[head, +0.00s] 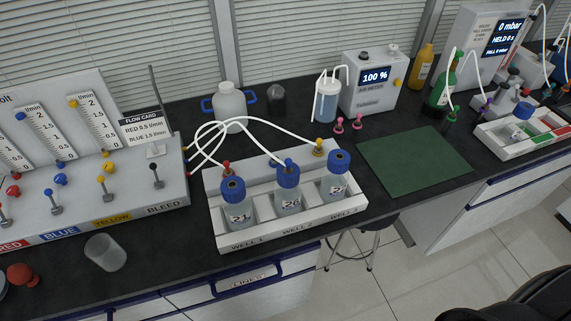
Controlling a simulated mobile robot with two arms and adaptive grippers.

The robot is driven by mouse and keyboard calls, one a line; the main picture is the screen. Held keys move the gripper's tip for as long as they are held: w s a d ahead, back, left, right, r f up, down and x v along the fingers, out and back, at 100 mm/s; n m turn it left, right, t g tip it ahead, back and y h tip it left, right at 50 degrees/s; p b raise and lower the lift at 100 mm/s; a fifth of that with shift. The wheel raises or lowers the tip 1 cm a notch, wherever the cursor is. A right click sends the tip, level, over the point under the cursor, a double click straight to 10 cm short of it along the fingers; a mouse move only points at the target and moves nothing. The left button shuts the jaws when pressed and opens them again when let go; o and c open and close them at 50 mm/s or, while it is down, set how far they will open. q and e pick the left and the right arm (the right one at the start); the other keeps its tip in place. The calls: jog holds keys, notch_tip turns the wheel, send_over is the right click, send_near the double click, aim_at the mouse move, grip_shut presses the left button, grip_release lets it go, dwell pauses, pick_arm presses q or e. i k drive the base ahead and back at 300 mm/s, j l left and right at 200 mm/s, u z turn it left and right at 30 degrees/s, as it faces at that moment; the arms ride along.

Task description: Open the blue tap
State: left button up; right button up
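The gas panel (130,190) stands at the left of the bench. Its front strip carries a blue label reading BLUE (60,232). Above that label is a small grey lever tap (56,203), with a blue knob (60,180) behind it. The lever stands up from the sloped face; I cannot tell from its pose whether the tap is open or shut. Behind is the blue line's flow scale (45,132), marked l/min. A flow card (146,130) reads RED 5.5 l/min and BLUE 1.5 l/min. Neither of my grippers is in view.
Similar levers sit at the yellow (106,190) and bleed (156,176) labels. A green mat (415,160) lies bare. A stool (370,228) is under the bench.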

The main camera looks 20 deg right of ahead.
aim_at(48, 192)
jog(key=j, duration=1.3)
jog(key=i+j, duration=0.1)
jog(key=j, duration=1.25)
jog(key=k+u, duration=0.05)
